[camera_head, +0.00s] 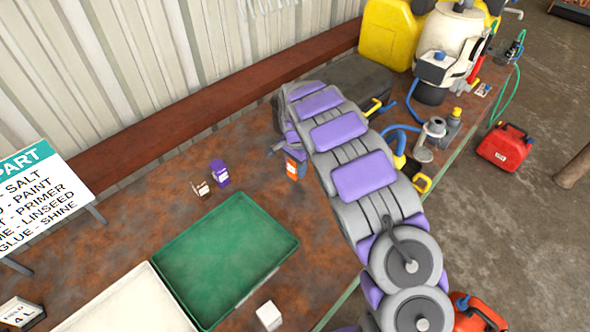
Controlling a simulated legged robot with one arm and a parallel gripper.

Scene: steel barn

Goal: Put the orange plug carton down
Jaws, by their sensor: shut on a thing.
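The orange plug carton (292,170), a small box with a dark top and a pale label, shows beside my arm over the rusty bench (250,190). My gripper (287,152) is at the carton's top and shut on it; my arm hides part of the jaws. The carton looks roughly upright. I cannot tell whether its base touches the bench.
A green tray (212,318) and a white tray (125,305) lie at the front. A purple box (220,173), a small pale box (201,188) and a white cube (269,316) stand nearby. A sign (40,200) is left. Bare bench lies between carton and green tray.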

